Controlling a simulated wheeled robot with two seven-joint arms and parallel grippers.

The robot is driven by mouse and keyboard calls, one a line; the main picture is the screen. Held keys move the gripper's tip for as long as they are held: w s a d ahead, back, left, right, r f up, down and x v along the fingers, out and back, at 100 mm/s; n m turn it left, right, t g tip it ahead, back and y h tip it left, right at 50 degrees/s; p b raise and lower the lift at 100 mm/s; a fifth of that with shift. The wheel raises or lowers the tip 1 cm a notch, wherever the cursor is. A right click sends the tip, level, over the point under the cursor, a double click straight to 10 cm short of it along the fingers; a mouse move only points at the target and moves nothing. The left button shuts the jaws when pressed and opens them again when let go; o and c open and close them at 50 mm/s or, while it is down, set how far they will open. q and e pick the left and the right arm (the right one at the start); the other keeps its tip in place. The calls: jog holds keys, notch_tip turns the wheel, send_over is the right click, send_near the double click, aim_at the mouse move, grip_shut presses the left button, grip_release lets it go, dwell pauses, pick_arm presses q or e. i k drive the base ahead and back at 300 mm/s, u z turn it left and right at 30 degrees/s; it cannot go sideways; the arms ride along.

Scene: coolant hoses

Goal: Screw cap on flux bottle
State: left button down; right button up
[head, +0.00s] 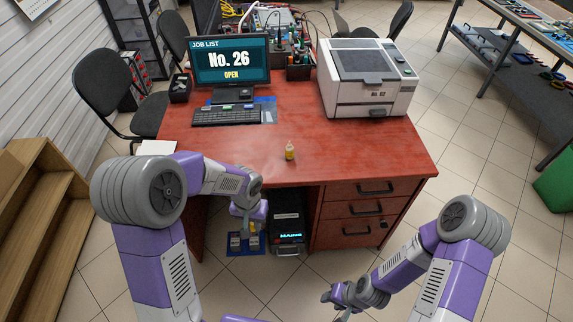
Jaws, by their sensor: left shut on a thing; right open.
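A small yellow bottle (290,152) with a narrow pale top stands upright on the red desk, near its front edge. It looks like the flux bottle. My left gripper (250,229) hangs in front of the desk edge, lower left of the bottle and apart from it. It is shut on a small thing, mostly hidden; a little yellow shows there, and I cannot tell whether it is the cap. My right gripper (341,303) is open and low in front of the desk, at the bottom of the view, well away from the bottle.
On the red desk (350,150) stand a monitor (230,62), a keyboard (226,115) and a printer (366,80). Drawers (360,208) are below at the right. A dark box (288,222) stands under the desk. The desk top around the bottle is clear.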

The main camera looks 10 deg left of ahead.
aim_at(289, 149)
jog(key=z, duration=1.35)
jog(key=i, duration=1)
jog(key=u, duration=2.2)
